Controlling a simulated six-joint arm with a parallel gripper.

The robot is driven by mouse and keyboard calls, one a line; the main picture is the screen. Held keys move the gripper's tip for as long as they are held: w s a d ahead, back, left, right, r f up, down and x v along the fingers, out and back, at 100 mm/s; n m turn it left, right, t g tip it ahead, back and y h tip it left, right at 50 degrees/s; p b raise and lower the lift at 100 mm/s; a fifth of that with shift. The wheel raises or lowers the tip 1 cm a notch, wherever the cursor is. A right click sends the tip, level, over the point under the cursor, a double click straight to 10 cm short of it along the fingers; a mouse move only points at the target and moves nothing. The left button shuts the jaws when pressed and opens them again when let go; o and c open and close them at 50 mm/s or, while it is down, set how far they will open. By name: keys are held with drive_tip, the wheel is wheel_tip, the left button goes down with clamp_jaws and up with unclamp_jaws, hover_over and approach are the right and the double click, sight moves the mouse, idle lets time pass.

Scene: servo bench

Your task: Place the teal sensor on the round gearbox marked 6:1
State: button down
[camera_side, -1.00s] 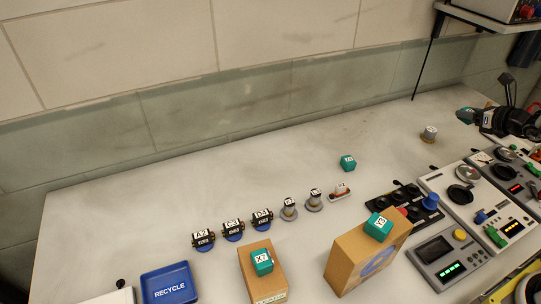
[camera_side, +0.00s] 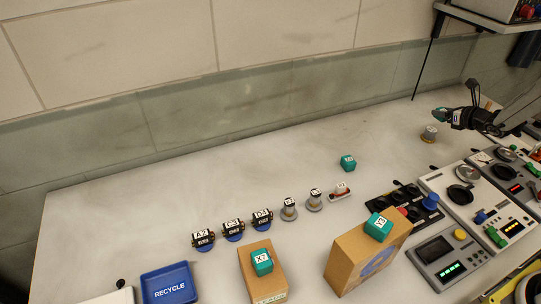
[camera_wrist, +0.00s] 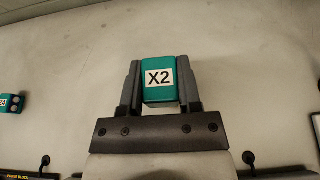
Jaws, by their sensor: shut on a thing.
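A teal sensor marked X2 (camera_wrist: 158,80) sits between the fingers of my gripper (camera_wrist: 159,85) in the wrist view, and the fingers are shut on it. In the side view my gripper (camera_side: 441,114) is at the right, just above and beside a round grey gearbox (camera_side: 430,132) in the picture; the sensor is hard to make out there. That gearbox's marking cannot be read. Two similar round pieces stand further left, one gearbox (camera_side: 289,210) and another gearbox (camera_side: 314,201); I cannot read which is 6:1.
Other teal blocks lie on the bench (camera_side: 348,163), on a cardboard box (camera_side: 379,228) and on a second box (camera_side: 262,262). Several dark motors (camera_side: 233,230) stand in a row. A blue recycle tray (camera_side: 168,283) is at front left. Control panels fill the right side.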

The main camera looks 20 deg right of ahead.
sight(432, 129)
drive_tip(key=shift+w+d+f, duration=0.35)
drive_tip(key=shift+w+f, duration=0.3)
drive_tip(key=shift+f, duration=0.15)
drive_tip(key=shift+w+d+f, duration=0.1)
drive_tip(key=shift+w+f, duration=0.15)
drive_tip(key=shift+f, duration=1.6)
drive_tip(key=shift+f, duration=0.2)
drive_tip(key=shift+c, duration=1.4)
unclamp_jaws()
drive_tip(key=shift+r, duration=0.1)
